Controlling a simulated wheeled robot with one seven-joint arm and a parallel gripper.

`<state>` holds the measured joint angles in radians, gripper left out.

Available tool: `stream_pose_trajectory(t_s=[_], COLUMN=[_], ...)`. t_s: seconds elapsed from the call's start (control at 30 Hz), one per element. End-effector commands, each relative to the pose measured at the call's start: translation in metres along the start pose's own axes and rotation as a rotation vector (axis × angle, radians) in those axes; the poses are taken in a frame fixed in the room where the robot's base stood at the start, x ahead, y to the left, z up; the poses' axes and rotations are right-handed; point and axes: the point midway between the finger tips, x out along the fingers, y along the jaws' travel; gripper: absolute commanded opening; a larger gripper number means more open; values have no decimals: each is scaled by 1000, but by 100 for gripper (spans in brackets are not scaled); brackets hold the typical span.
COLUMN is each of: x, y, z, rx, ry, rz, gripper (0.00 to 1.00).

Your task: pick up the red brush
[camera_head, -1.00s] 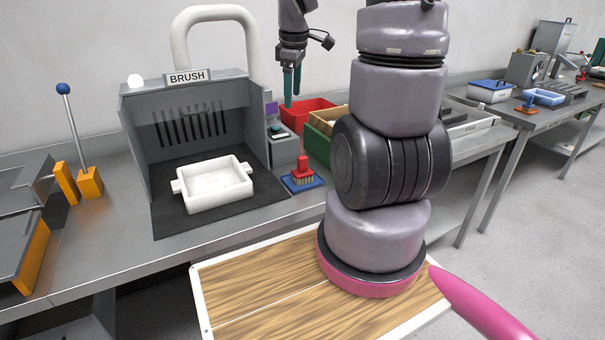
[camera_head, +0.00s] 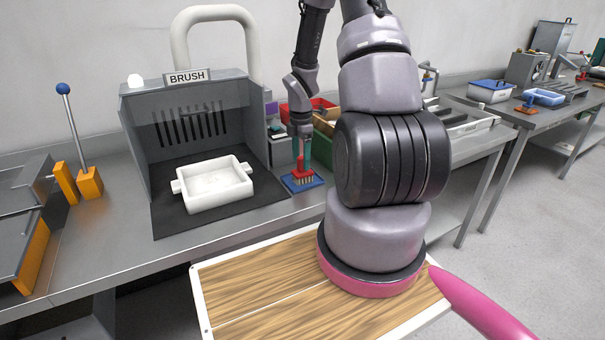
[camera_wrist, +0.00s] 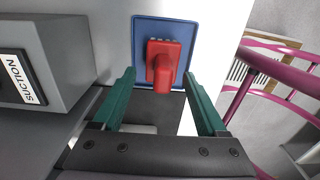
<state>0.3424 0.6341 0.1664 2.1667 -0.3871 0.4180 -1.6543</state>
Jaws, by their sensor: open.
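The red brush (camera_head: 302,170) stands upright on a small blue mat (camera_head: 290,186) on the steel bench, just right of the booth marked BRUSH. In the wrist view the red brush (camera_wrist: 163,65) is seen from above, its handle toward the camera, on the blue mat (camera_wrist: 143,25). My gripper (camera_head: 304,152) is at the brush, its green fingers close to the handle. In the wrist view the open fingers of my gripper (camera_wrist: 163,88) lie to the left and right of the handle, with gaps on both sides. The fingers hold nothing.
The brush booth (camera_head: 132,120) holds a white tray (camera_head: 215,198) on a dark mat. A grey box marked SUCTION (camera_wrist: 60,60) stands close to the left finger. A red bin (camera_head: 322,104) and a green bin (camera_head: 325,128) stand behind the brush.

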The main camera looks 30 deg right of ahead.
Motion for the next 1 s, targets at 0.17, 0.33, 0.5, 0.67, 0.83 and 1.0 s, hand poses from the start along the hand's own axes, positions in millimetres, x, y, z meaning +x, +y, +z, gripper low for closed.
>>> stream_pose_trajectory(t_s=[0.17,0.33,0.5,0.67,0.83,1.0], x=[21,45,53,52,52,52], y=[-3,-4,-3,-3,-3,-3], z=[2,3,4,4,4,4], rx=[-1,-1,0,1,1,1], ry=[0,0,0,0,0,0], rz=[-3,-2,1,1,1,1], gripper=[75,75,75,75,14,0])
